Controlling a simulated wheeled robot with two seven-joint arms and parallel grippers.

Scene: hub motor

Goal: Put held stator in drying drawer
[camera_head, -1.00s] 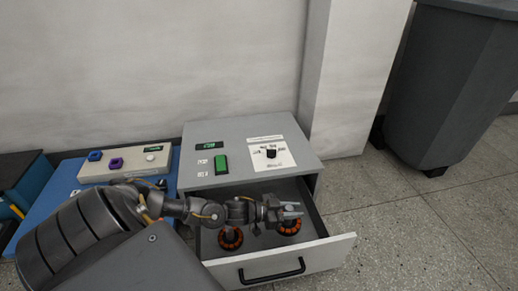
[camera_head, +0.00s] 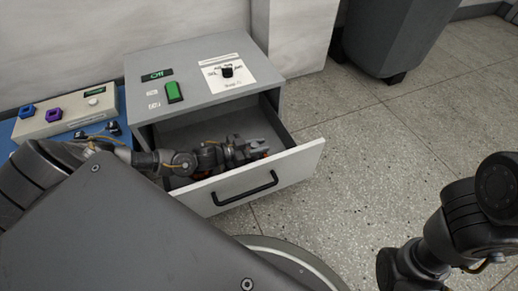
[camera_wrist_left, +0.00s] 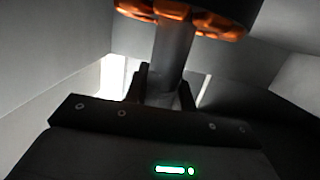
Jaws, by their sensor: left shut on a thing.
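In the head view the drying drawer (camera_head: 297,166) is pulled out of a grey oven box, its front panel facing me. My left gripper (camera_head: 262,146) is inside the drawer opening, reaching in from the left. In the left wrist view it is shut on the grey shaft of the stator (camera_wrist_left: 172,52), whose orange windings show at the top edge. Whether the stator touches the drawer floor I cannot tell. My right arm shows at the right edge, its gripper out of frame.
The oven box (camera_head: 195,70) has a green switch (camera_head: 174,92), a display reading Off and a black knob (camera_head: 227,71). A beige box (camera_head: 68,112) with blue and purple parts stands at left. A dark bin (camera_head: 390,35) stands behind. Floor right of the drawer is clear.

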